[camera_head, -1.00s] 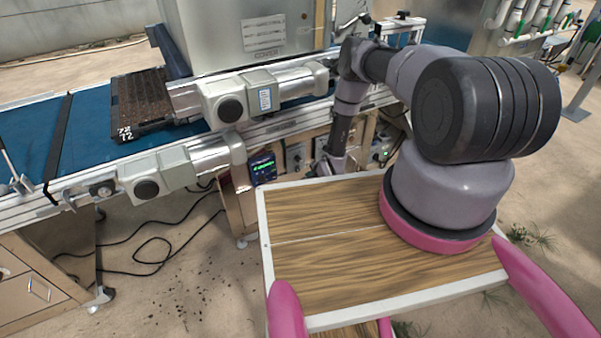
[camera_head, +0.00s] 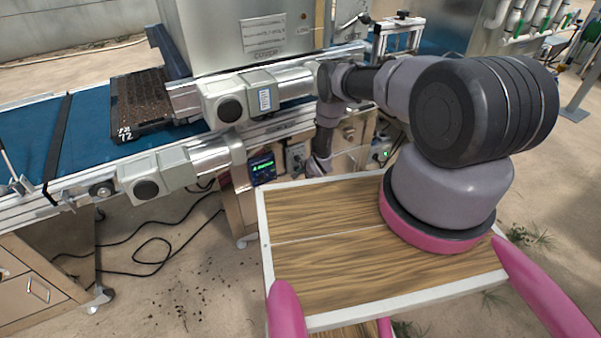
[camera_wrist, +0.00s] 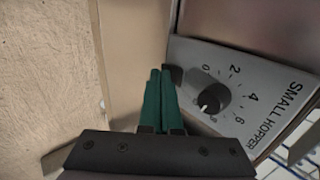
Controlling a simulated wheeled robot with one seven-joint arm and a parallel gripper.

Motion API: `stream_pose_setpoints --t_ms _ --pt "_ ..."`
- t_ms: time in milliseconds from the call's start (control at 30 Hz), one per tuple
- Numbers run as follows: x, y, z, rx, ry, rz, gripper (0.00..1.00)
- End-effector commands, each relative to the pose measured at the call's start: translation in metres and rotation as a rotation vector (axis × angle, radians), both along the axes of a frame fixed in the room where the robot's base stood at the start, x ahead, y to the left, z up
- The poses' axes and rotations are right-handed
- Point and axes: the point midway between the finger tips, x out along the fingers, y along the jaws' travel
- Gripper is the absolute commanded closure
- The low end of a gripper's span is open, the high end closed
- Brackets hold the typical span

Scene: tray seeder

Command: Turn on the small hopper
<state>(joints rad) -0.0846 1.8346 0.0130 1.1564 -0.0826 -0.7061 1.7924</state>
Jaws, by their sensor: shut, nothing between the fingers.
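In the wrist view a panel labelled SMALL HOPPER (camera_wrist: 262,98) carries a round black knob (camera_wrist: 210,92) with a number scale starting at 0. A pale mark shows on the knob's lower left part. My gripper (camera_wrist: 160,73) has green fingers held together, with nothing between them. The fingertips are at the panel's left edge, left of the knob. A small dark part (camera_wrist: 173,76) shows right beside the tips; whether they touch it I cannot tell. In the head view the fingers are hidden.
In the head view a lit display box (camera_head: 262,168) hangs on the machine left of my wrist. A blue conveyor (camera_head: 85,128) bears a dark seed tray (camera_head: 116,134). Cables (camera_head: 150,245) lie on the floor.

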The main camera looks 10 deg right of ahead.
Motion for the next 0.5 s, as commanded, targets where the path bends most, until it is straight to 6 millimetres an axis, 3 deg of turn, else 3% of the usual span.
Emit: stream_pose_setpoints --t_ms 500 --pt "0.0018 0.0006 0.0038 0.001 0.0 -0.001 1.0"
